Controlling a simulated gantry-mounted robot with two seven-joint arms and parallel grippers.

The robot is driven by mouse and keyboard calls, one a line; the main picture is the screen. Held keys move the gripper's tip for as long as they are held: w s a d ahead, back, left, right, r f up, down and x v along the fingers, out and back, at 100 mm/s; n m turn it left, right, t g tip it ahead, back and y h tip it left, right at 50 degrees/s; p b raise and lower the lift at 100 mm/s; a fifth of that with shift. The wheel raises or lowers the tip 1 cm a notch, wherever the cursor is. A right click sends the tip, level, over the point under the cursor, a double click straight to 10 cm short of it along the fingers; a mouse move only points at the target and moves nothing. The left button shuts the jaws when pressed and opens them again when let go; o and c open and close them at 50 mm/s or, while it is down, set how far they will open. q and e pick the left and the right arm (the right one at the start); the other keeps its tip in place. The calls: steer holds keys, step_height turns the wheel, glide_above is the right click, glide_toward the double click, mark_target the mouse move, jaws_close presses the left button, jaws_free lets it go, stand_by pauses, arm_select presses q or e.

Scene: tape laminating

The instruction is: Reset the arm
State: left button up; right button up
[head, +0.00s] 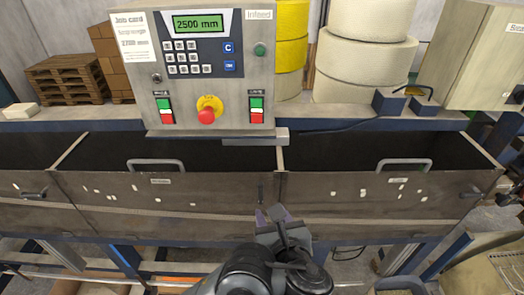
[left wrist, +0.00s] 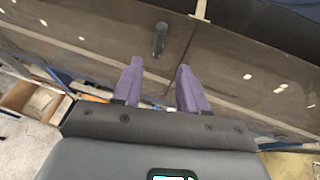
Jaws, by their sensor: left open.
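My left gripper (head: 268,214) shows at the bottom centre of the head view, in front of the brown metal machine front (head: 215,190). In the left wrist view its two purple fingers (left wrist: 162,88) stand apart with nothing between them. A small dark latch (left wrist: 160,40) on the machine front lies just beyond the fingertips, and they look apart from it. The latch also shows in the head view (head: 261,193), slightly above the gripper. My right gripper is in neither view.
A control panel (head: 205,75) reading 2500 mm, with keypad and red stop button, stands above the machine. Two covers with handles (head: 155,164) (head: 405,164) lie below it. Yellow (head: 292,35) and cream rolls (head: 365,60) stand behind. A pallet (head: 65,80) is at back left.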

arm_select(q)
steer(key=s+a+f+n+g+p, duration=0.1)
steer(key=s+a+f+g, duration=0.15)
steer(key=s+f, duration=0.4)
steer(key=s+a+f+n+g+p, duration=0.1)
steer(key=s+a+f+n+g, duration=0.15)
steer(key=f, duration=0.65)
steer(key=s+a+f+n+g+p, duration=0.1)
steer(key=s+a+f+g, duration=0.15)
steer(key=s+f, duration=0.35)
steer(key=s+a+f+n+g+h+p, duration=0.15)
steer(key=s+a+f+n+g, duration=0.45)
steer(key=s+a+n, duration=0.8)
steer(key=w+a+r+n+t, duration=0.3)
steer(key=w+a+r+n, duration=0.1)
steer(key=n, duration=1)
steer(key=shift+w+a+t, duration=0.35)
steer(key=shift+a, duration=0.4)
